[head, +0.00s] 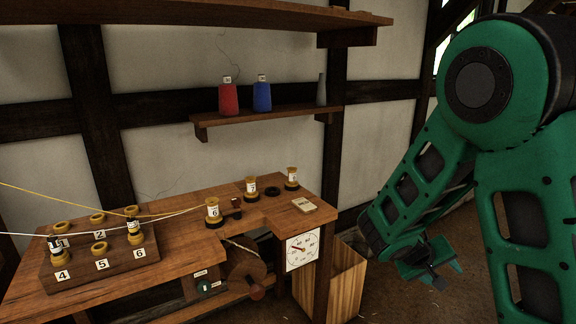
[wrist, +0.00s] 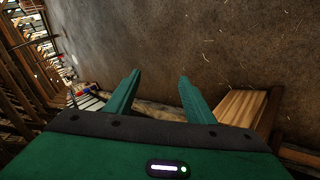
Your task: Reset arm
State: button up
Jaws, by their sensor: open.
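My green arm fills the right side of the head view. My gripper (head: 440,272) hangs low at its end, right of the workbench and clear of it. In the wrist view my gripper (wrist: 154,88) shows two green fingers spread apart with nothing between them. Beyond the fingers is bare brown floor (wrist: 210,45).
The workbench (head: 180,235) holds a numbered spool block (head: 125,262), several spools, and a dial (head: 302,252) on its front. A wooden bin (head: 345,285) stands on the floor between bench and gripper.

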jog(key=s+r+m+g+y, duration=0.1)
jog(key=s+r+m+y, duration=0.1)
jog(key=s, duration=0.7)
jog(key=s+r+m+g+y, duration=0.1)
jog(key=s+r+m+y, duration=0.1)
jog(key=s, duration=0.8)
jog(key=s+r+m+g+y, duration=0.1)
jog(key=s+r+y, duration=0.3)
jog(key=s, duration=0.6)
jog(key=shift+d+r+m+g+y, duration=0.25)
jog(key=shift+r+m+g+y, duration=0.1)
jog(key=shift+m+y, duration=0.3)
